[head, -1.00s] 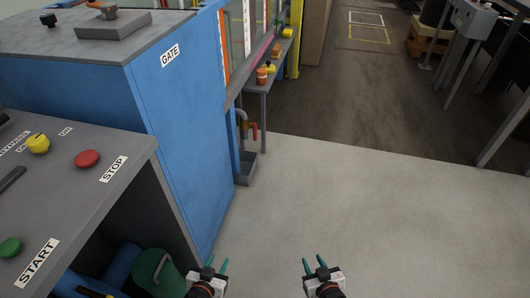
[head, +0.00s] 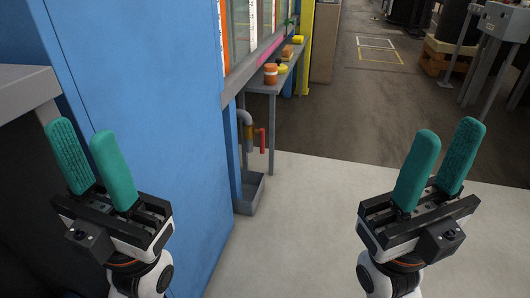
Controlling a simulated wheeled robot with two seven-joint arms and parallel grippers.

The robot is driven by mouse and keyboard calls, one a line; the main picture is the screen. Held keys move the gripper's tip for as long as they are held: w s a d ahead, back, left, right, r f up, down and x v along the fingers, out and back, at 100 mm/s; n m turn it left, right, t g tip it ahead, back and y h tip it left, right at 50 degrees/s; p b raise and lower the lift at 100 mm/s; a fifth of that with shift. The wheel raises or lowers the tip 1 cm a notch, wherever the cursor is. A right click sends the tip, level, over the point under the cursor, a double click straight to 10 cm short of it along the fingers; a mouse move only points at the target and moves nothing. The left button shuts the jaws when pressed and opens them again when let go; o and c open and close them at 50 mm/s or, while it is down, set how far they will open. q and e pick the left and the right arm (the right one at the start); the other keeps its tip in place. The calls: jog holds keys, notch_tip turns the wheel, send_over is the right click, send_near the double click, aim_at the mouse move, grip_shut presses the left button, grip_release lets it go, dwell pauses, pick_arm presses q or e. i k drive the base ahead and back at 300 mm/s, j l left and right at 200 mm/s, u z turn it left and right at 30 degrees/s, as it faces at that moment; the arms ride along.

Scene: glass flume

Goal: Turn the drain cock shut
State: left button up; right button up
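The drain cock shows as a small red lever (head: 262,141) beside a grey bent pipe (head: 244,117) with a brass-coloured part, low on the flume's end past the blue cabinet. The lever hangs roughly upright. A grey drain trough (head: 251,193) sits on the floor below it. My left gripper (head: 78,146) is open and empty in front of the blue cabinet, left of the cock and nearer to me. My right gripper (head: 446,150) is open and empty over the floor at right. Neither touches the cock.
The tall blue cabinet (head: 140,100) stands left of the cock. A grey bench (head: 270,84) behind it holds an orange jar (head: 271,73) and other small items. A grey console edge (head: 25,88) is at far left. The pale floor (head: 300,230) in the middle is clear.

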aim_at(261, 131)
jog(key=i+l+u, duration=0.1)
jog(key=i+l, duration=0.15)
jog(key=i+l+u, duration=0.1)
jog(key=l, duration=0.25)
jog(key=i+l+u, duration=0.15)
jog(key=i+l, duration=0.15)
jog(key=i+l+u, duration=0.1)
jog(key=i+l, duration=0.15)
jog(key=i+l+u, duration=0.1)
jog(key=l, duration=0.4)
jog(key=i+l+u, duration=0.1)
jog(key=i+l, duration=0.15)
jog(key=i+l+u, duration=0.1)
jog(key=l, duration=0.4)
jog(key=i, duration=0.05)
